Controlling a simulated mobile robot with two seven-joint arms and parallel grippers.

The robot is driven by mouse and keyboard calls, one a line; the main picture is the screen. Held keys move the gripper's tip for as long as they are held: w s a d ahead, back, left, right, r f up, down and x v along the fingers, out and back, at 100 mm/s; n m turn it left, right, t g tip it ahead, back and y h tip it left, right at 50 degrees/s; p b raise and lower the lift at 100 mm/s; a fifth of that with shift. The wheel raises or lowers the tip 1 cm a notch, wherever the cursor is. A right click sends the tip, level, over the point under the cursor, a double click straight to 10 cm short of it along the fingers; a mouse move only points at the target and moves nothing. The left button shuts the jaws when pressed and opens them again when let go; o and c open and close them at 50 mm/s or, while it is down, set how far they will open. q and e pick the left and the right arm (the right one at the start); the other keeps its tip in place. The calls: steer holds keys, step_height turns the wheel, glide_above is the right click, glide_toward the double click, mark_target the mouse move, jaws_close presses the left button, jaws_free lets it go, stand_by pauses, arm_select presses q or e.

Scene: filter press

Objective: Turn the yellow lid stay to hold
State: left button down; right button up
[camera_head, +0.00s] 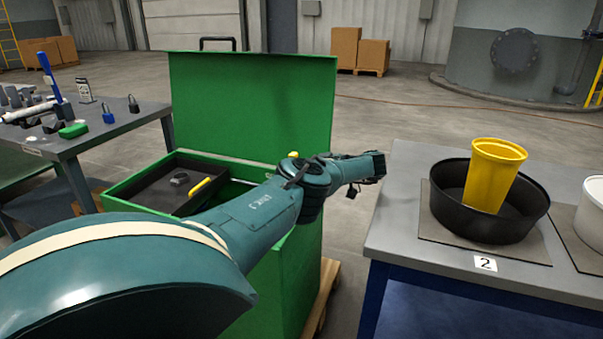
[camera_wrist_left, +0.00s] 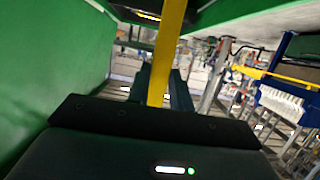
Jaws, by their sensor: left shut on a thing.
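The yellow lid stay (camera_wrist_left: 172,35) runs as a flat upright bar through the left wrist view. My left gripper (camera_wrist_left: 160,92) is shut on it, with a dark finger on each side of the bar. In the head view my left arm reaches across the green box, and I cannot make out its fingertips or their hold on the stay. The green box (camera_head: 303,260) stands with its lid (camera_head: 255,100) raised at the back. A short yellow bar (camera_head: 200,187) shows in the box's opening; I cannot tell whether it is part of the stay. My right gripper is not seen.
A bench (camera_head: 415,200) at the right bears a black basin (camera_head: 455,220) with a yellow bucket (camera_head: 490,178) in it. A grey table (camera_head: 140,118) with padlocks and tools stands at the left. Open floor lies behind the box.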

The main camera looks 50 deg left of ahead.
arm_select(q)
steer(key=c, duration=1.5)
jaws_free()
steer(key=shift+w+d+f, duration=0.1)
steer(key=shift+d+f, duration=0.05)
steer(key=shift+d, duration=0.05)
steer(key=shift+o, duration=1.3)
steer(key=shift+a, duration=0.1)
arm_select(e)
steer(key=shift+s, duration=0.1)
arm_select(q)
step_height(320, 180, up, 10)
steer(key=p, duration=0.3)
steer(key=shift+p, duration=0.3)
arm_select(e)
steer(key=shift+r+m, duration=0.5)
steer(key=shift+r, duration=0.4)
